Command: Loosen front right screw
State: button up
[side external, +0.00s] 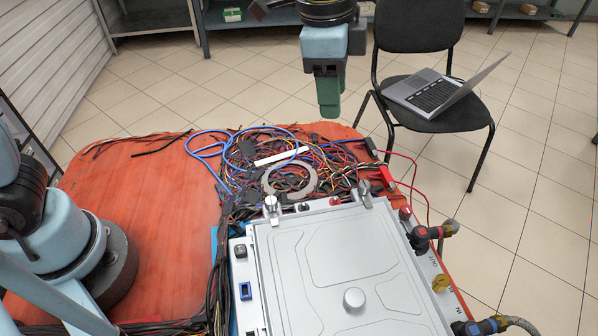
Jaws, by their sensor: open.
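A silver-grey case (330,250) with a recessed lid stands at the front of the orange table. A round silver knob (354,298) sits on the lid. Two small silver fasteners stand at the lid's far edge, a left fastener (271,204) and a right fastener (364,193). I cannot tell which part is the front right screw. My gripper (328,108), with green fingers pointing down, hangs in the air beyond the case's far edge. It is open, seen nearly side-on, and touches nothing.
Tangled wires (270,160) cover the table behind the case. Hose fittings (432,233) and (480,326) jut from its right side, by OUT and IN labels. The orange table's left part (140,220) is mostly bare. A chair (430,110) holding a laptop (440,92) stands behind right.

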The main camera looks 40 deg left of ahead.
aim_at(363, 183)
jog(key=d+f+m+g, duration=0.15)
jog(key=d+m, duration=0.25)
jog(key=d, duration=0.4)
jog(key=shift+y, duration=0.4)
jog(key=f, duration=1.2)
jog(key=shift+a, duration=0.2)
grip_shut()
